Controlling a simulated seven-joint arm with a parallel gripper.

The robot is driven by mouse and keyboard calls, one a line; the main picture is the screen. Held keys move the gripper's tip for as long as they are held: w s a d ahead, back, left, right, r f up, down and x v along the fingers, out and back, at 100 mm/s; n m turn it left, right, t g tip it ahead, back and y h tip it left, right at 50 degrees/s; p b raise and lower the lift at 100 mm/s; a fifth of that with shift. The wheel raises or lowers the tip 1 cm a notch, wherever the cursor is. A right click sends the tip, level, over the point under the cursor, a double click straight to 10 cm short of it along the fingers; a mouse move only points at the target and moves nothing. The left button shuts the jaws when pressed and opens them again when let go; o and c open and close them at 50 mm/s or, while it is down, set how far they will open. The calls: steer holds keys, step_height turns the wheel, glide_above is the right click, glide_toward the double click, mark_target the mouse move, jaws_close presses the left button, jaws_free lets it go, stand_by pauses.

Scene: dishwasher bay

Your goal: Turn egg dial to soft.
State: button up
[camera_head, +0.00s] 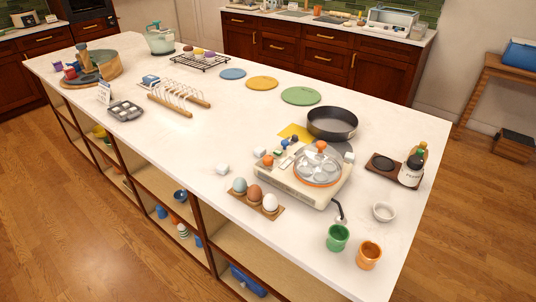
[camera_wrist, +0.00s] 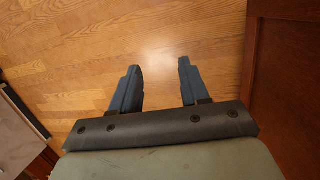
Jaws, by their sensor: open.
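An egg cooker (camera_head: 303,181) with a cream base sits on the near right part of the white island. A round clear lid (camera_head: 318,165) with an orange rim and orange knob covers its right side. Several small coloured controls (camera_head: 280,150) are at its left side; which one is the egg dial, and its setting, are too small to tell. My gripper (camera_wrist: 158,75) shows only in the wrist view. Its two dark fingers are apart and empty, over the wooden floor, away from the cooker.
An egg holder (camera_head: 243,203) with three eggs stands just in front of the cooker. A black pan (camera_head: 332,122) is behind it. A brown cabinet side (camera_wrist: 285,90) is right of my gripper.

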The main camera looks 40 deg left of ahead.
steer(key=w+r+t+h, duration=0.1)
steer(key=w+r+t, duration=0.2)
steer(key=w+r, duration=0.6)
steer(key=w+r+t, duration=0.2)
steer(key=w+r, duration=0.3)
steer(key=w, duration=0.8)
steer(key=w+r+t+h, duration=0.1)
steer(key=w+r+t, duration=0.2)
steer(key=w+r, duration=0.6)
steer(key=w+a+r+t, duration=0.1)
steer(key=w+a+r, duration=0.35)
steer(key=r, duration=0.65)
steer(key=w+a+r+t, duration=0.1)
steer(key=w+a+r, duration=0.4)
steer(key=r, duration=0.5)
steer(key=w+a+r, duration=0.4)
steer(key=a+r, duration=0.2)
steer(key=r, duration=0.5)
steer(key=s+a+r, duration=0.2)
steer(key=a+r, duration=0.4)
step_height(320, 180, up, 7)
steer(key=n+g+y, duration=0.4)
steer(key=n+g, duration=0.4)
steer(key=n, duration=1.5)
glide_above(268, 157)
step_height(268, 157, down, 13)
steer(key=shift+f, duration=0.1)
